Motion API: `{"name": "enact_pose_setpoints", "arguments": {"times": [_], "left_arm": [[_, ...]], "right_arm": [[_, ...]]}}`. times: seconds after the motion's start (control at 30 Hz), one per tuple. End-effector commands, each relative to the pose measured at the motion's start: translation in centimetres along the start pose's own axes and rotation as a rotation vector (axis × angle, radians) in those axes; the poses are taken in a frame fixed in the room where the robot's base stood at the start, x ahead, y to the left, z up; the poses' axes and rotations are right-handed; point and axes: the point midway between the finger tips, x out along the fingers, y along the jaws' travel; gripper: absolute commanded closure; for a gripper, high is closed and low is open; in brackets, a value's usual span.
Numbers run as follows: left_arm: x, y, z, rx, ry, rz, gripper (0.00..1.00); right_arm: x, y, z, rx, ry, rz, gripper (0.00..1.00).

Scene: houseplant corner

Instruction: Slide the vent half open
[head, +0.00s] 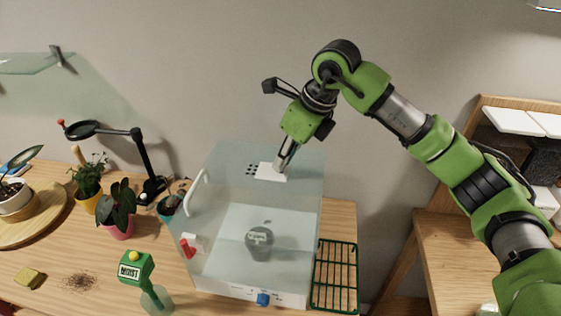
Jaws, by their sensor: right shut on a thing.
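The vent (268,173) is a small white sliding plate on the top of a clear propagator box. Several dark holes show uncovered just left of the plate. My right gripper (284,163) reaches down from above and is shut on the vent at the plate's right part. The fingertips hide the part they hold. My left gripper is not in view.
The clear box (225,270) stands on the wooden table with a dark round thing inside. A green wire rack (335,275) lies at its right. A green moisture meter (136,268), potted plants (119,207) and a magnifier lamp (142,150) stand at its left.

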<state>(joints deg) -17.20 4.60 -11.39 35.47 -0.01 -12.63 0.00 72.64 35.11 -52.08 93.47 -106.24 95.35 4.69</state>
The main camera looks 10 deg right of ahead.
Motion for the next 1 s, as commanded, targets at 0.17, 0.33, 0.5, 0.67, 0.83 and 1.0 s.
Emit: {"name": "enact_pose_setpoints", "arguments": {"times": [0.17, 0.33, 0.5, 0.67, 0.83, 1.0], "left_arm": [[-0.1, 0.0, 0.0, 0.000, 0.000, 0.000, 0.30], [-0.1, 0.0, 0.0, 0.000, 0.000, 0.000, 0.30], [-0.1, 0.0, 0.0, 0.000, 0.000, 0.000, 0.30], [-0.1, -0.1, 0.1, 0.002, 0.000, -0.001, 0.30], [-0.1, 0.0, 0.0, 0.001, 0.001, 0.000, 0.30], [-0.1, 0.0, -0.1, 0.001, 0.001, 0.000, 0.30]], "right_arm": [[-0.1, 0.0, 0.1, 0.001, -0.002, 0.000, 1.00], [-0.1, 0.0, 0.1, 0.001, -0.002, 0.000, 0.69], [-0.1, 0.0, 0.1, 0.001, -0.001, 0.001, 0.69], [-0.6, 0.0, 0.1, 0.000, -0.002, 0.000, 0.69], [-3.3, -0.1, 0.1, 0.001, -0.004, -0.002, 0.69], [-7.0, -0.1, 0.2, 0.000, -0.005, -0.003, 0.69]]}}
